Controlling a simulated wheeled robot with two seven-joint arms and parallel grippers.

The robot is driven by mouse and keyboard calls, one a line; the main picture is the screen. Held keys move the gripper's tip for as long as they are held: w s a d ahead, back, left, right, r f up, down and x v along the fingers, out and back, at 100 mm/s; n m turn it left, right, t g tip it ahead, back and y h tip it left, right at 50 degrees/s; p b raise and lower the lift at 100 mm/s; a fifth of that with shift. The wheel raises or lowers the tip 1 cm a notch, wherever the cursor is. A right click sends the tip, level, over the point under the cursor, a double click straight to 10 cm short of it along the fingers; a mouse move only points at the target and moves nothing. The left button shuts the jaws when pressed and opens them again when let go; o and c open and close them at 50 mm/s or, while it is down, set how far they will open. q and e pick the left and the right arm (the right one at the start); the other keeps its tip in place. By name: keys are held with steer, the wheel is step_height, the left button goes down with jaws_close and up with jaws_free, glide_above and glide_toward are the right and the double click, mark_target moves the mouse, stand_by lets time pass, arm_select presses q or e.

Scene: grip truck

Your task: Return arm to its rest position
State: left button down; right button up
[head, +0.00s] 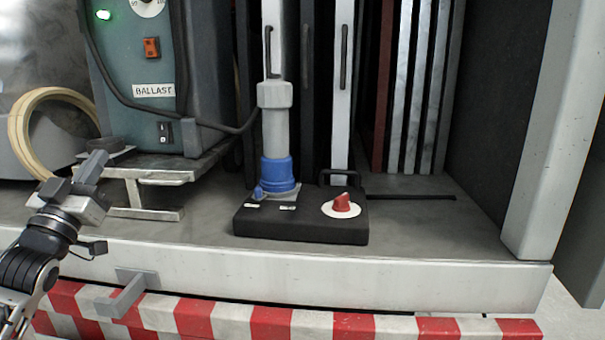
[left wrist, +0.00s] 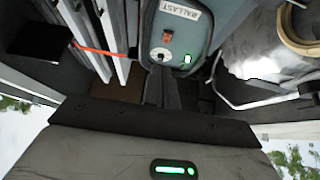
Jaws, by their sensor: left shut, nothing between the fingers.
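My left gripper (head: 92,166) is at the left of the head view, in front of the truck bed's edge and the metal stand. Its fingers are shut with nothing between them. In the left wrist view the closed dark fingers (left wrist: 162,88) point toward the ballast box. The teal ballast box (head: 140,75) stands on a low metal stand (head: 150,175), with a lit green lamp and an orange switch. It also shows in the left wrist view (left wrist: 180,40). My right gripper is in neither view.
A black box (head: 300,232) with a red knob (head: 342,202) sits on the truck bed, a grey and blue connector (head: 276,140) upright on it. A metal handle (head: 122,298) sticks out below the bed's white edge (head: 400,265).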

arm_select(q)
steer(key=s+d+f+g+p, duration=0.1)
steer(key=s+d+f+g, duration=0.2)
steer(key=f, duration=0.5)
steer(key=s+d+f+g+p, duration=0.2)
steer(key=d+f, duration=0.4)
steer(key=f, duration=0.1)
steer(key=s+d+f+g+p, duration=0.1)
steer(key=s+d+f+g, duration=0.2)
steer(key=f, duration=0.5)
steer(key=s+d+f+g+p, duration=0.1)
steer(key=s+d+f+g, duration=0.2)
steer(key=s, duration=0.6)
steer(key=s+d+f+m+g+h+p, duration=0.1)
steer(key=s+d+f+g+p, duration=0.1)
steer(key=s+d+f, duration=0.5)
steer(key=s+d, duration=0.2)
steer(key=d, duration=0.1)
steer(key=shift+f+g+h, duration=0.15)
steer(key=shift+g+h, duration=0.15)
steer(key=shift+g, duration=0.1)
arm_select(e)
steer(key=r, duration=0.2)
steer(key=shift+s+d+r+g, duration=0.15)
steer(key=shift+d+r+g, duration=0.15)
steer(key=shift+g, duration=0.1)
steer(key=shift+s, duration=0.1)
